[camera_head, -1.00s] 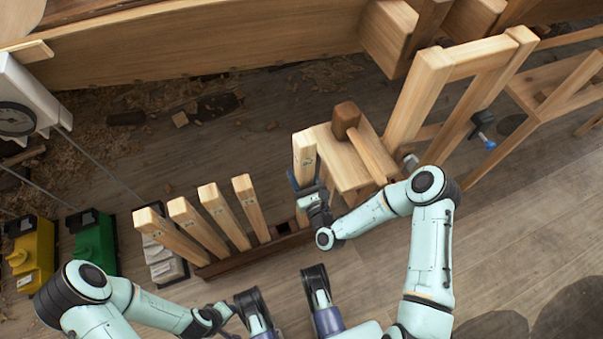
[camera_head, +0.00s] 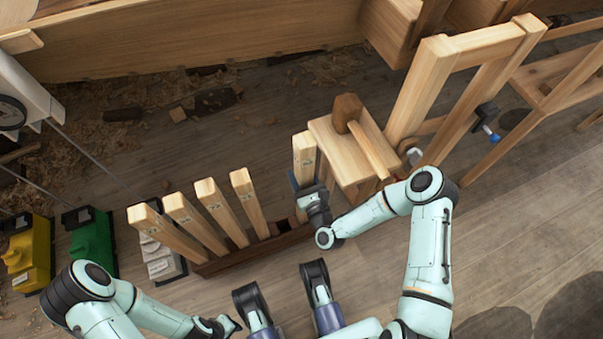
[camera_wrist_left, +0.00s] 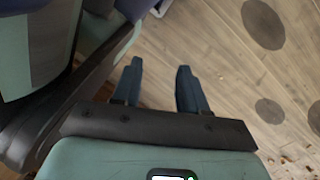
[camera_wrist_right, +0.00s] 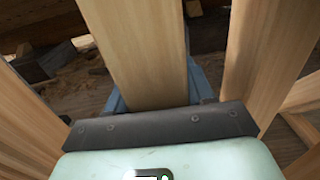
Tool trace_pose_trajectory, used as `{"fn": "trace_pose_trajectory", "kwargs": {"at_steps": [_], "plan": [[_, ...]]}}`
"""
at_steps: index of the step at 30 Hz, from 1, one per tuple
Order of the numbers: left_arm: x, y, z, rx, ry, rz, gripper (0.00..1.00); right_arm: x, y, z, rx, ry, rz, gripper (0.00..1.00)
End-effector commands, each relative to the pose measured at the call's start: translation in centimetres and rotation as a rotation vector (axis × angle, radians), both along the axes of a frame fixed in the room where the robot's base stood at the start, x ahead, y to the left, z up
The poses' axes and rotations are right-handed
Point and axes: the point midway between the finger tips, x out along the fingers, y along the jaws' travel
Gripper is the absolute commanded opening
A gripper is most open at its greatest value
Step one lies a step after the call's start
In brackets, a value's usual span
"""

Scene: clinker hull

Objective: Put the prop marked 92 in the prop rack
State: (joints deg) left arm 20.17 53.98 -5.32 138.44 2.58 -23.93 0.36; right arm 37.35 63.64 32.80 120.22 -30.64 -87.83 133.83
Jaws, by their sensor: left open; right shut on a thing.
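My right gripper (camera_head: 308,190) is shut on an upright pale wooden prop (camera_head: 304,153). The prop also fills the middle of the right wrist view (camera_wrist_right: 145,45), between the blue fingers (camera_wrist_right: 158,95). A small mark shows near its top but is too small to read, and its lower end is hidden by the gripper. The dark brown prop rack (camera_head: 240,259) lies left of it, with several props (camera_head: 205,218) standing tilted in it. A dark opening (camera_head: 284,226) shows near its right end. My left gripper (camera_head: 232,325) is low in front, open and empty in the left wrist view (camera_wrist_left: 160,88).
A small wooden stool (camera_head: 335,150) with a mallet (camera_head: 347,112) on it stands right beside the held prop. A trestle frame (camera_head: 430,85) is farther right. Green (camera_head: 92,243) and yellow (camera_head: 27,255) boxes stand left. The floor at right front is clear.

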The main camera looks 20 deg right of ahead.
Motion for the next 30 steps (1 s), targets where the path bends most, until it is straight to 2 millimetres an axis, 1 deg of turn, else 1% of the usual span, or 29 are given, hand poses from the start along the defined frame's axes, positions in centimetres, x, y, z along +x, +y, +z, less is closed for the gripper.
{"fn": "trace_pose_trajectory", "kwargs": {"at_steps": [9,18,24,30], "plan": [[-1.2,0.2,-0.5,-0.002,0.04,0.005,0.43,0.0,0.0,-2.1,0.001,-0.002,-0.001,0.0],[-1.1,0.2,-0.5,-0.002,0.038,0.004,0.43,0.0,0.0,-3.7,0.0,-0.003,-0.001,0.0],[-1.1,0.2,-0.4,-0.003,0.037,0.004,0.43,0.0,0.0,-4.3,0.0,-0.002,-0.001,0.0],[-1.1,0.1,-0.4,-0.003,0.037,0.004,0.43,0.0,0.0,-4.4,-0.001,-0.003,0.0,0.0]]}}
